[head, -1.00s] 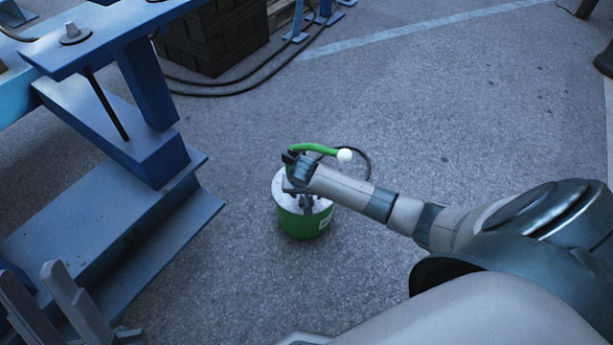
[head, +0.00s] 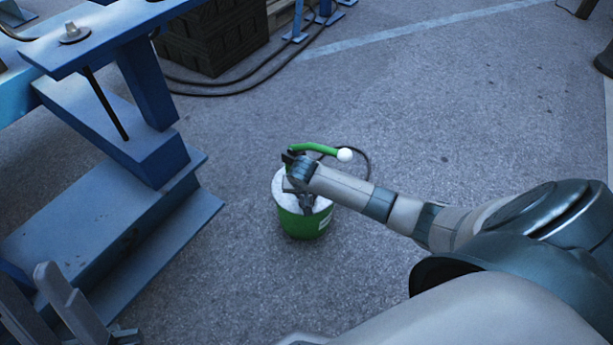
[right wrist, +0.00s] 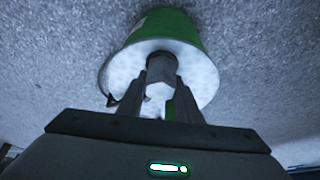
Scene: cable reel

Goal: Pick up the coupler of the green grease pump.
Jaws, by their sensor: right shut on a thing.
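The green grease pump (head: 306,225) stands upright on the asphalt, a green bucket with a whitish lid and a green lever with a white knob (head: 344,155). It also shows in the right wrist view (right wrist: 182,28). My right gripper (head: 302,201) is over the lid. In the right wrist view its fingers (right wrist: 161,80) are shut on a grey metal piece, which looks like the coupler (right wrist: 160,66). The head view mostly hides this piece behind the gripper. My left gripper (head: 28,282) is at the lower left, fingers apart and empty, partly cut off.
A blue steel frame (head: 115,215) fills the left side, close to my left gripper. A dark crate stack (head: 212,38) stands at the back, with black cables (head: 235,88) on the ground. The pump's black hose (head: 367,165) loops behind it. Asphalt around the pump is clear.

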